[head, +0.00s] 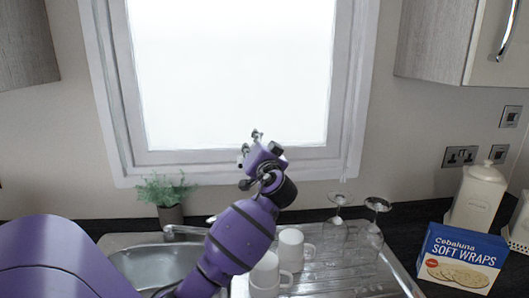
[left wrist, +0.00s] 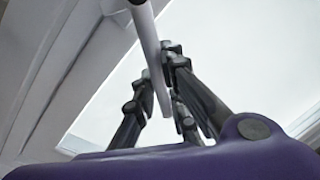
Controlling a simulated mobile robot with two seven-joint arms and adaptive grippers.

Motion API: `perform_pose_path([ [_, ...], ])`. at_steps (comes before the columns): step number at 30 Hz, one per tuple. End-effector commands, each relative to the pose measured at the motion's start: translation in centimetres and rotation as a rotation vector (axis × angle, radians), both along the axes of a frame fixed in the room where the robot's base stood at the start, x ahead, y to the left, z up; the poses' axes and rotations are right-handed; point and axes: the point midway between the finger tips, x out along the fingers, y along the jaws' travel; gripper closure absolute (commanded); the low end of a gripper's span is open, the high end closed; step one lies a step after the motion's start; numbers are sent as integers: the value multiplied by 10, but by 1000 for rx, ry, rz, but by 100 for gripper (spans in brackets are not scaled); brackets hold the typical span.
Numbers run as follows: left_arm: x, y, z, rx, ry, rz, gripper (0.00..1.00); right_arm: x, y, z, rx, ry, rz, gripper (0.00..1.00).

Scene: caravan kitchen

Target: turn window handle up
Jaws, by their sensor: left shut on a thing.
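The window (head: 232,75) is a bright pane in a white frame on the back wall. My left gripper (head: 256,138) is at the lower part of the window, in front of the frame's bottom bar. In the left wrist view the window handle (left wrist: 147,35) is a slim pale grey bar that runs down from the top edge to between the fingers of my left gripper (left wrist: 158,88). The gripper is shut on the handle near its lower end. In the head view the handle is hidden behind the gripper and wrist. My right gripper is not in view.
A potted plant (head: 168,192) stands left, a blue Soft Wraps box (head: 462,258) right. A wall cupboard (head: 435,45) hangs upper right.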

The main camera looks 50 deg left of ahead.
Motion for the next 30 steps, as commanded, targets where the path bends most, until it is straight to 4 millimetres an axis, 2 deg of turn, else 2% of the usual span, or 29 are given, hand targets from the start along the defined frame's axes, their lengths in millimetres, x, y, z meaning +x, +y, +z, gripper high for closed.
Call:
perform_pose_path([
  [15,-23,20,12,-275,-341,-2,100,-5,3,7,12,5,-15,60],
  [30,-33,28,13,-369,-461,-2,100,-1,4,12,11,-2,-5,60],
])
